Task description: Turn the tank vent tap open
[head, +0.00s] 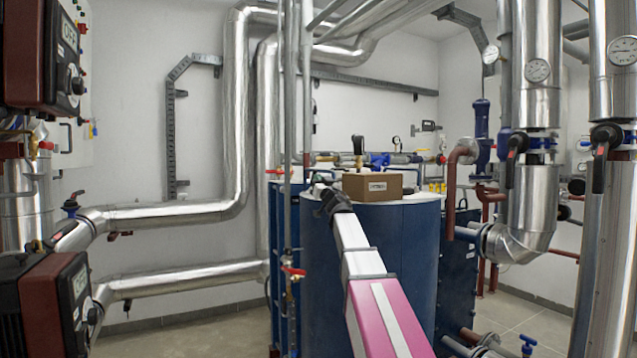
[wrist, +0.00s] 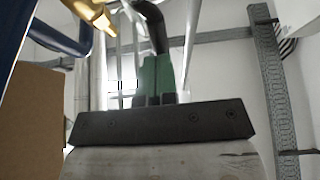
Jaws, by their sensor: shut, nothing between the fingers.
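A tap with an upright black handle and brass stem (head: 358,148) stands behind the cardboard box, above the blue tank (head: 405,255). I take it for the vent tap; its lower part is hidden by the box. My gripper (head: 325,188) is beside the box's left side, over the tank's front left edge. In the wrist view its fingers (wrist: 157,78) are together with nothing held between them. A brass fitting (wrist: 90,12) shows at the upper left there, apart from the fingers; I cannot tell if it belongs to the same tap.
The cardboard box (head: 372,187) sits on the tank top, close to my gripper's right; it also fills the wrist view's left side (wrist: 30,115). Thin vertical pipes (head: 290,120) and a red-handled valve (head: 293,271) stand left of the tank. Large silver pipes (head: 520,200) stand right.

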